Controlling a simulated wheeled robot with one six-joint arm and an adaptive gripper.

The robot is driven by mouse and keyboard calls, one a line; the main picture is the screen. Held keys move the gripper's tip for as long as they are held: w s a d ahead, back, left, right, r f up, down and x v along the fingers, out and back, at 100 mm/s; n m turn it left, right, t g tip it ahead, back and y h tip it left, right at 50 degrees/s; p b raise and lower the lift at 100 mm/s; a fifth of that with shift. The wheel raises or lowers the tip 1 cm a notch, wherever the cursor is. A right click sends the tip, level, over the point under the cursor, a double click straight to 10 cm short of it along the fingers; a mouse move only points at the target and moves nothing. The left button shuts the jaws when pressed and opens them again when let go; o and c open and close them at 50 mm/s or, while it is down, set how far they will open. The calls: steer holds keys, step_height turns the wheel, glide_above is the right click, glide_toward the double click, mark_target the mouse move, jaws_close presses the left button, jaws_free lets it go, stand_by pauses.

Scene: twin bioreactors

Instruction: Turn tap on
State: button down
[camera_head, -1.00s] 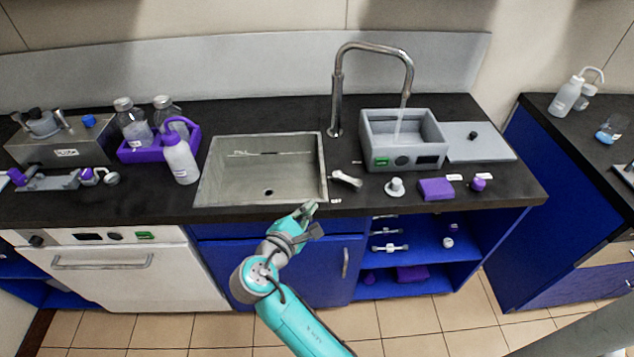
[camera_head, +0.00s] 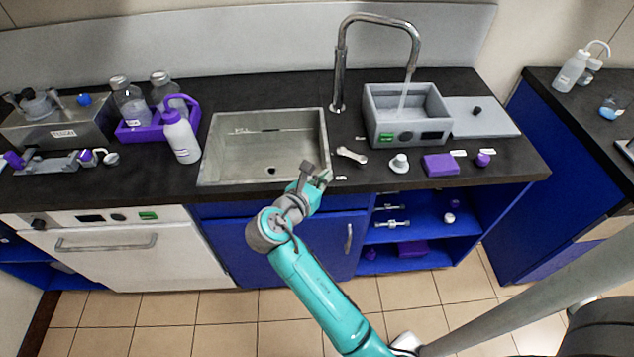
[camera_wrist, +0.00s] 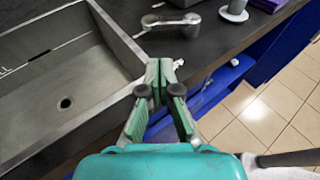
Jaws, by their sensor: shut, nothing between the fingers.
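The tap (camera_head: 340,65) is a tall chrome arched pipe behind the sink's right side. Its spout reaches over a grey box, and a pale stream like water falls from it into the box. A small silver lever (camera_head: 351,154) lies low on the counter between the sink and the box; it also shows at the top of the wrist view (camera_wrist: 171,21). My gripper (camera_head: 316,175) is at the counter's front edge by the sink's front right corner. In the wrist view my gripper (camera_wrist: 160,76) is shut and empty, a little short of the lever and not touching it.
The steel sink (camera_head: 212,160) is left of the lever. The grey box (camera_head: 385,125) stands right of it. A white knob (camera_head: 399,163) and a purple block (camera_head: 439,165) are at the front right. Bottles in a purple rack (camera_head: 135,133) stand left of the sink.

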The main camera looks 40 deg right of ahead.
mark_target(341, 150)
steer(key=x, duration=0.5)
steer(key=r+x, duration=0.1)
steer(key=x, duration=0.2)
steer(key=shift+w+d, duration=0.1)
steer(key=shift+d, duration=0.15)
steer(key=shift+w+d+m+g, duration=0.2)
steer(key=shift+w+m+g, duration=0.15)
steer(key=shift+m+g, duration=0.45)
steer(key=shift+w+d+m+g+h, duration=0.25)
steer(key=shift+w+m+g+h, duration=0.25)
steer(key=shift+g, duration=0.4)
steer(key=shift+w+d, duration=0.25)
steer(key=shift+d, duration=0.35)
steer(key=shift+w+d+m+g, duration=0.3)
steer(key=shift+d+m+g, duration=0.05)
steer(key=shift+m+g, duration=0.4)
steer(key=shift+d+g, duration=0.2)
steer(key=shift+g, duration=0.15)
steer(key=shift+w+d, duration=0.1)
steer(key=shift+d, duration=0.5)
